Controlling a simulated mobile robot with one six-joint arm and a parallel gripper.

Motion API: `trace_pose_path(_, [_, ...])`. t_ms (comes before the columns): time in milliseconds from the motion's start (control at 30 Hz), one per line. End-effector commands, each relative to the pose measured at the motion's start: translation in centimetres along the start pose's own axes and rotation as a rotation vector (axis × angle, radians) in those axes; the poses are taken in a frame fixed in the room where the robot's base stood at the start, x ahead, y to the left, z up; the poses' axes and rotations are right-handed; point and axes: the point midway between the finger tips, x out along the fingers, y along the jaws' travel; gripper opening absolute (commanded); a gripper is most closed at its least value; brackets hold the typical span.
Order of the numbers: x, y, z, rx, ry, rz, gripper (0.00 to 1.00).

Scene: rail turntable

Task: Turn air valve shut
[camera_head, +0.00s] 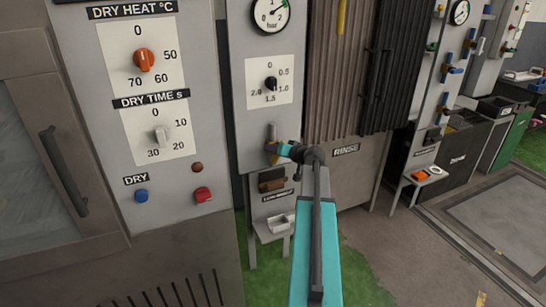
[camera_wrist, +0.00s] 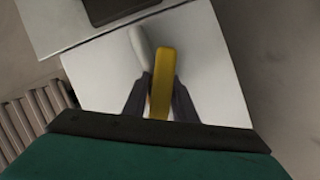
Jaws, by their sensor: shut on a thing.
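The air valve's yellow lever (camera_head: 274,131) stands about upright on the grey panel below the bar dial. My gripper (camera_head: 272,146) is at the lever, and its fingers are small and partly hidden here by my own wrist. In the wrist view the yellow lever (camera_wrist: 163,75) lies between the two dark fingers of my gripper (camera_wrist: 160,100), which are shut on it. A pale rounded piece (camera_wrist: 140,45) sits just left of the lever. The valve's body is hard to make out.
A pressure gauge (camera_head: 271,13) and a black bar dial (camera_head: 271,83) are above the lever. The ribbed rinse cabinet (camera_head: 345,80) stands close on the right, the dry panel (camera_head: 157,120) on the left.

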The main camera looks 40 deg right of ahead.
Motion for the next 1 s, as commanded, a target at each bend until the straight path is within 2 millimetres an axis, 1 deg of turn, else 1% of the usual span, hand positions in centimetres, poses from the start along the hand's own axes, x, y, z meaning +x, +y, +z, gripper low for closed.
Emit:
trace_pose_path(33, [0.44,-0.14,0.2,0.034,0.002,-0.021,0.03])
trace_pose_path(67, [0.45,-0.18,0.2,0.056,0.001,-0.032,0.02])
trace_pose_path(800, [0.27,-0.5,0.03,0.69,-0.003,-0.293,0.03])
trace_pose_path(1000, [0.17,-0.64,-0.11,0.837,-0.003,-0.354,0.03])
